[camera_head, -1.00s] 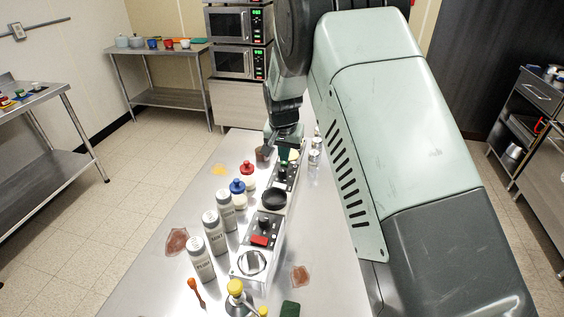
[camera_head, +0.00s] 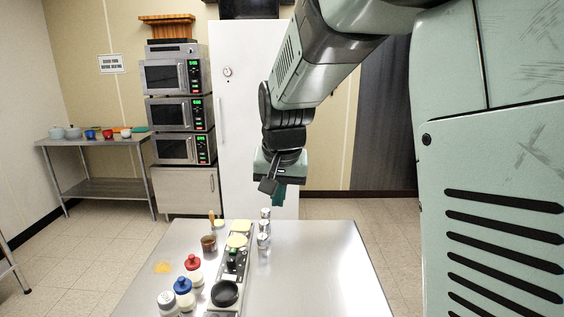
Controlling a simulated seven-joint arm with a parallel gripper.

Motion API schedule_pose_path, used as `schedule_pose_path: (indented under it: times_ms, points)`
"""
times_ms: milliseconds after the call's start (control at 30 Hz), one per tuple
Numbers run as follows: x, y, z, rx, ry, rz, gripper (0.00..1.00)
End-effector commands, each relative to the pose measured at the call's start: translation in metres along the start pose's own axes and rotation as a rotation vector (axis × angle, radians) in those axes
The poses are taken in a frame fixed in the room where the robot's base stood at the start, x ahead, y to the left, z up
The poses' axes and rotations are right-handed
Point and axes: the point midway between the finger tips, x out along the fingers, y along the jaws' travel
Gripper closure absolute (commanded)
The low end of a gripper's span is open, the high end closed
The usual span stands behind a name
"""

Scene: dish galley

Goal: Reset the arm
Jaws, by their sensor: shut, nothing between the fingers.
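My gripper (camera_head: 277,192) hangs from my arm above the far end of the steel table (camera_head: 330,265), pointing down. It is shut and empty, and is clear of the items on the table. Just below and left of it in the picture stands a row of equipment with a black round pan or bowl (camera_head: 225,293) at its near end. Part of my arm fills the right side of the view.
Red-capped (camera_head: 193,268) and blue-capped (camera_head: 184,292) bottles stand at the table's left. Small shakers (camera_head: 264,232) and a brown pot (camera_head: 209,243) stand near its far edge. The table's right side is clear. Stacked microwaves (camera_head: 175,112) and a white door (camera_head: 243,110) stand behind.

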Motion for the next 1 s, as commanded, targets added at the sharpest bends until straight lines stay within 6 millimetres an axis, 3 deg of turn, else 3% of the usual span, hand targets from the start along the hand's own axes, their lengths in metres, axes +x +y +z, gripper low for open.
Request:
schedule_pose_path:
  times_ms: [33,200,400,533,700,1000]
  points:
    - [-0.026,0.015,0.011,0.002,0.017,-0.003,1.0]
    - [-0.091,0.057,0.06,-0.013,0.054,0.0,1.0]
    - [-0.14,0.095,0.134,-0.04,0.1,0.02,1.0]
    - [-0.154,0.111,0.178,-0.057,0.122,0.038,1.0]
    - [-0.159,0.12,0.213,-0.073,0.139,0.056,1.0]
    - [-0.159,0.122,0.221,-0.078,0.141,0.061,1.0]
